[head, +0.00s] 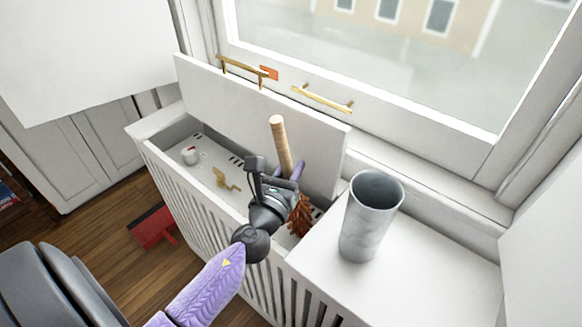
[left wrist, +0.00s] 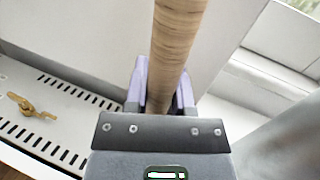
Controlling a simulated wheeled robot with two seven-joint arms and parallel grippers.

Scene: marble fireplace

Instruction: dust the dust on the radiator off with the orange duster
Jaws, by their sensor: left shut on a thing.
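My left gripper (head: 287,173) is shut on the wooden handle of the orange duster (head: 280,143). The handle points up and tilts a little, and its rusty orange bristles hang below the gripper, over the opened compartment of the white slatted radiator cover (head: 190,222). In the left wrist view the handle (left wrist: 176,45) rises between the purple fingers (left wrist: 160,90), and the bristles are hidden. I cannot make out dust on the radiator, and the arm hides part of the compartment. I cannot tell whether the bristles touch anything. My right gripper is not in view.
A raised white lid (head: 230,105) stands behind the compartment. A grey vase (head: 370,215) stands on the closed top to the right. A small white knob (head: 190,155) and a brass piece (head: 224,179) lie inside. A red dustpan-like thing (head: 152,227) is on the floor.

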